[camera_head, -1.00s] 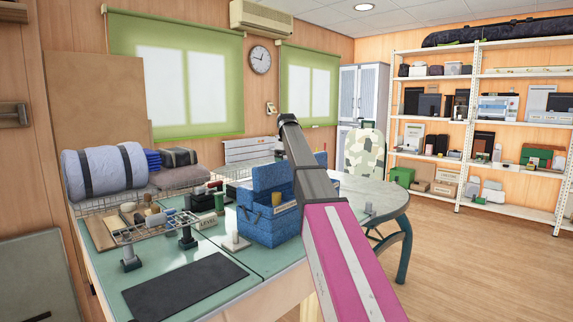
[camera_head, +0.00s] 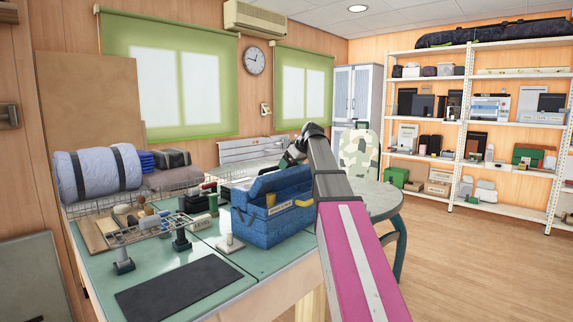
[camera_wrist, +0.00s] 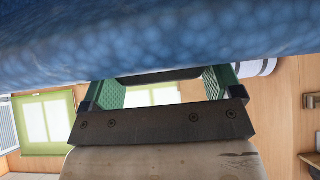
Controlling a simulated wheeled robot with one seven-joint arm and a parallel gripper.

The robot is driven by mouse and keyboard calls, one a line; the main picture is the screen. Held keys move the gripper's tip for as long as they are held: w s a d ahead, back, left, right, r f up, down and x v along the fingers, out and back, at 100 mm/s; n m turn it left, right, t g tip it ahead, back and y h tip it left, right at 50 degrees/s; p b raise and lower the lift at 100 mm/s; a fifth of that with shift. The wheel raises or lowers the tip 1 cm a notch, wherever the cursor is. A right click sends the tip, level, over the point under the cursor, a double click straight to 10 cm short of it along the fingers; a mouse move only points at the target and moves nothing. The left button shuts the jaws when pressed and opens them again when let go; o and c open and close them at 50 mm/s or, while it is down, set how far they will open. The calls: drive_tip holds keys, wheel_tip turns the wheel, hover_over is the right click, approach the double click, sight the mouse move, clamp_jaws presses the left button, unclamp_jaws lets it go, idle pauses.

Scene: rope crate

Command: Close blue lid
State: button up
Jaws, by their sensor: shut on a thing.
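The blue speckled crate (camera_head: 268,228) stands on the green-topped table. Its blue lid (camera_head: 285,181) is tilted down low over the crate, with a gap still showing at the front left side. My gripper (camera_head: 293,157) is at the lid's far upper edge, partly hidden behind my arm in the head view. In the wrist view my gripper (camera_wrist: 163,88) has green-padded fingers set apart, reaching to a blue surface (camera_wrist: 160,38) that fills the top. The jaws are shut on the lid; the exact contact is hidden.
A white stand (camera_head: 230,245) is just left of the crate. A round grey table (camera_head: 380,200) stands behind right. Open floor lies to the right.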

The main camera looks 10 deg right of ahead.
sight(300, 167)
drive_tip(key=s+t+y, duration=0.1)
drive_tip(key=d+f+t+y, duration=0.1)
drive_tip(key=s+d+t+y, duration=0.1)
drive_tip(key=shift+s+f+t, duration=0.25)
drive_tip(key=shift+s+t, duration=0.05)
drive_tip(key=shift+s, duration=0.05)
drive_tip(key=shift+s+d+f+t+y, duration=0.3)
drive_tip(key=shift+f+t, duration=0.1)
drive_tip(key=shift+f, duration=0.15)
drive_tip(key=shift+s+d+f+t+y, duration=0.3)
drive_tip(key=shift+f+t, duration=0.1)
drive_tip(key=shift+f, duration=0.1)
drive_tip(key=shift+s+d+f+t+y, duration=0.2)
drive_tip(key=shift+s+f+t+y, duration=0.15)
drive_tip(key=shift+f, duration=0.3)
drive_tip(key=o, duration=1.1)
drive_tip(key=v, duration=1.1)
drive_tip(key=shift+w, duration=0.1)
